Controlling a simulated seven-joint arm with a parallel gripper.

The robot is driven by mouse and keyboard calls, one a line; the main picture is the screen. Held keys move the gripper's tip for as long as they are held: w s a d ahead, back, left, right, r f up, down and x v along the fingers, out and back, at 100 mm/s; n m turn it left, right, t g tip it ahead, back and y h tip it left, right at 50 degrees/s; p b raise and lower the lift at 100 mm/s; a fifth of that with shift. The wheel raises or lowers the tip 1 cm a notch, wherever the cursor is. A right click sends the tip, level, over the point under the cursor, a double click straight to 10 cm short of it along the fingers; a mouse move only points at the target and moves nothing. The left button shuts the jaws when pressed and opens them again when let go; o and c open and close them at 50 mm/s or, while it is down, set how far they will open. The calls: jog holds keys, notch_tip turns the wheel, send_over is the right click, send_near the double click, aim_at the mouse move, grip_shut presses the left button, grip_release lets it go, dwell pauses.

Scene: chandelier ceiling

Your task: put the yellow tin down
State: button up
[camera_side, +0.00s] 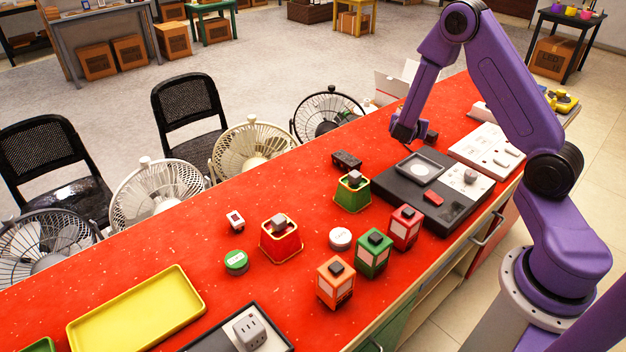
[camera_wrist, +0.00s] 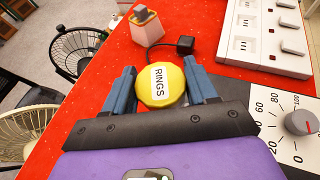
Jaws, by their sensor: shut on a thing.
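The yellow tin (camera_wrist: 162,86), round with a white label reading RINGS, sits between the two blue fingers of my gripper (camera_wrist: 161,78) in the wrist view. My gripper is shut on it. In the side view my gripper (camera_side: 407,131) points down over the far part of the red table (camera_side: 300,190), left of the white power strip (camera_side: 487,152). The tin itself cannot be made out in the side view, hidden by my gripper. Whether the tin touches the table is not clear.
A pale block with a grey top (camera_wrist: 147,26) and a black plug (camera_wrist: 185,45) lie just beyond the tin. A black scale (camera_side: 398,190) with a dial stands nearby. Several small blocks and tins, and a yellow tray (camera_side: 137,312), occupy the nearer table. Fans line the far edge.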

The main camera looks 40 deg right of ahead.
jog(key=s+a+n+t+y, duration=0.1)
jog(key=a+n+t+y, duration=0.4)
jog(key=a, duration=1.1)
jog(key=s+a+n+t+y, duration=0.1)
jog(key=a+n+t+y, duration=0.2)
jog(key=a+n+y, duration=0.95)
jog(key=m+h, duration=0.5)
send_over(288, 200)
jog(key=shift+n, duration=0.25)
jog(key=f, duration=0.9)
jog(key=shift+s, duration=0.3)
jog(key=shift+w+f, duration=0.15)
jog(key=shift+f, duration=0.8)
jog(key=shift+w+f, duration=0.15)
jog(key=shift+f, duration=0.8)
jog(key=shift+f, duration=0.15)
jog(key=o, duration=1.1)
jog(key=shift+c, duration=0.2)
